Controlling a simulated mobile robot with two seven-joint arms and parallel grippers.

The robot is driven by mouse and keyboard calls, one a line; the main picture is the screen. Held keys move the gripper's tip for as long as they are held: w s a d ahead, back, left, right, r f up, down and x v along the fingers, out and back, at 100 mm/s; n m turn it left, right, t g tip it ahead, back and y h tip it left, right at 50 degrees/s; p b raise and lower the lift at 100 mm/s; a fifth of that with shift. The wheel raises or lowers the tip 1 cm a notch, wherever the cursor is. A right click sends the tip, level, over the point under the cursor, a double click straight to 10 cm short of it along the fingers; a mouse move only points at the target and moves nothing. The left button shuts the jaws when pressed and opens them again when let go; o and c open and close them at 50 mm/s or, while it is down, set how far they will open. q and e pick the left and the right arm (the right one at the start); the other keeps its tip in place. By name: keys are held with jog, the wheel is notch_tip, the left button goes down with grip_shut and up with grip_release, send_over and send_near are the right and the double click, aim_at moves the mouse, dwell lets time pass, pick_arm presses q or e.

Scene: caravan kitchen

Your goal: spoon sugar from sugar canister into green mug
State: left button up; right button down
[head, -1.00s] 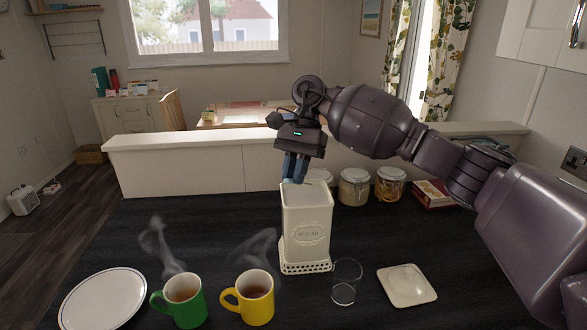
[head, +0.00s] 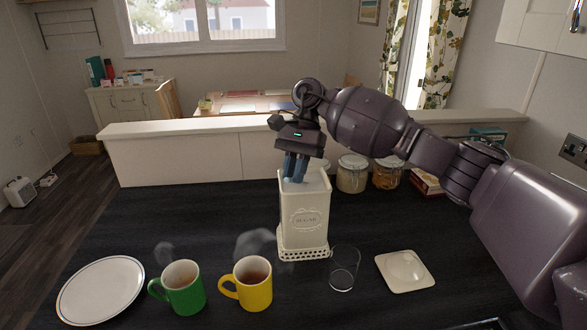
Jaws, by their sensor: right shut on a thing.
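The cream sugar canister (head: 306,221) stands upright and open on a perforated stand in the middle of the dark counter. My right gripper (head: 295,170) points down, its blue fingertips inside the canister's mouth. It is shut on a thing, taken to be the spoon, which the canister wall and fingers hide. The green mug (head: 184,291) stands front left of the canister, holding a brown drink and steaming. My left gripper is not in view.
A yellow mug (head: 250,286) of steaming drink stands close beside the green mug. A white plate (head: 101,291) lies at left, an empty glass (head: 343,270) and a square cream lid (head: 405,271) at right. Jars (head: 352,176) stand behind the canister. The counter left of it is clear.

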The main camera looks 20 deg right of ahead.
aim_at(286, 181)
jog(key=shift+f, duration=0.25)
jog(key=shift+w+f, duration=0.1)
jog(key=shift+f, duration=0.15)
jog(key=shift+r+p, duration=0.2)
jog(key=shift+p, duration=0.5)
jog(key=shift+r+t+h, duration=0.4)
jog(key=shift+r+h, duration=0.1)
jog(key=shift+r, duration=0.15)
jog(key=shift+s+a+r+t+h+b, duration=0.15)
jog(key=shift+s+a+t+h+b, duration=0.45)
jog(key=shift+t+h, duration=0.1)
jog(key=shift+s+a+r+t+h, duration=0.4)
jog(key=shift+s+r+t+h, duration=0.1)
jog(key=shift+r, duration=0.1)
jog(key=shift+s+a+r+t+h, duration=0.15)
jog(key=shift+r, duration=0.25)
jog(key=shift+s+a+r+t+h, duration=0.1)
jog(key=shift+a+r+t+h, duration=0.05)
jog(key=shift+r, duration=0.35)
jog(key=shift+a+r, duration=0.1)
jog(key=shift+r, duration=0.05)
